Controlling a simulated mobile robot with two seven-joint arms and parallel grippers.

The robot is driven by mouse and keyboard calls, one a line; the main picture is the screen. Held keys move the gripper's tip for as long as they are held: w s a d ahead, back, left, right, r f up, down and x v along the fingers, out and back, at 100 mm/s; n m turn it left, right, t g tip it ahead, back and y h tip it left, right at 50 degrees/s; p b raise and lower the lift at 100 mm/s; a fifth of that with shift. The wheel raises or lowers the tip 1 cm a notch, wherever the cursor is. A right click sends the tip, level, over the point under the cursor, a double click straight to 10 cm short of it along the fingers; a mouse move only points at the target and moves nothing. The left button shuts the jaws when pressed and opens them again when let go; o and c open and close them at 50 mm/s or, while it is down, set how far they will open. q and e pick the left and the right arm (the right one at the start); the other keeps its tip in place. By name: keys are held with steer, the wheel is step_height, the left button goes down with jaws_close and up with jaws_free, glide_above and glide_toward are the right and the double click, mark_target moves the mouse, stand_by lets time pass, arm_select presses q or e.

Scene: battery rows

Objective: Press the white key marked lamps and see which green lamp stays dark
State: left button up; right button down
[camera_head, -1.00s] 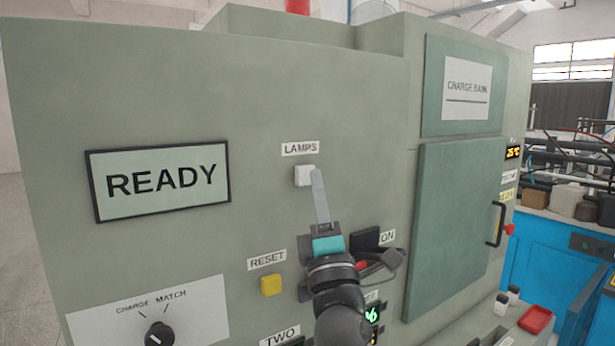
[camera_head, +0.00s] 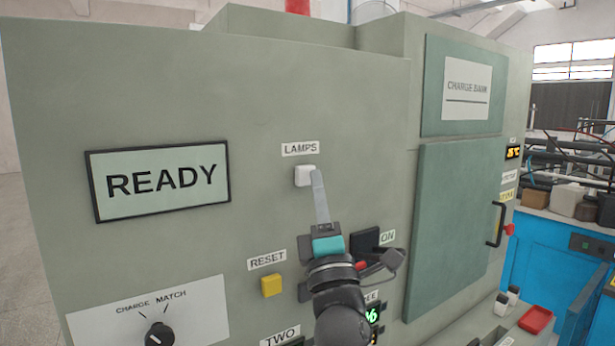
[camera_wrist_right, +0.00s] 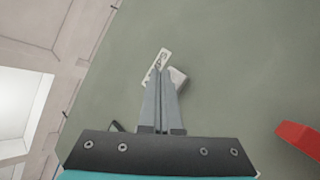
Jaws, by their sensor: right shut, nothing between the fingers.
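The white key (camera_head: 304,175) sits on the green-grey panel under a label reading LAMPS (camera_head: 300,148). My right gripper (camera_head: 317,174) is shut and empty, its fingertips right at the key's right edge in the head view. In the right wrist view the shut fingers (camera_wrist_right: 160,72) overlap the label (camera_wrist_right: 155,68), with the key (camera_wrist_right: 178,78) beside them. I cannot tell whether they touch the key. A green lit display (camera_head: 372,314) shows partly behind my wrist. Green lamps cannot be made out. My left gripper is out of view.
A READY display (camera_head: 160,182), a yellow RESET key (camera_head: 271,286) and a CHARGE/MATCH knob (camera_head: 159,334) are on the panel. A dark ON switch (camera_head: 364,240) is close to my wrist. A cabinet door with a handle (camera_head: 497,224) is at right. A red tray (camera_head: 535,319) lies lower right.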

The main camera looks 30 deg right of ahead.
steer(key=shift+w, duration=0.1)
stand_by(0.4)
steer(key=shift+w, duration=0.3)
steer(key=shift+w+a+h+b, duration=0.1)
steer(key=shift+w+h+b, duration=0.2)
steer(key=shift+w+b, duration=0.1)
stand_by(0.6)
steer(key=shift+s, duration=0.1)
steer(key=shift+s+p, duration=0.35)
steer(key=shift+s, duration=0.35)
steer(key=s, duration=0.1)
steer(key=s+p, duration=0.1)
steer(key=s, duration=0.3)
steer(key=shift+d, duration=0.25)
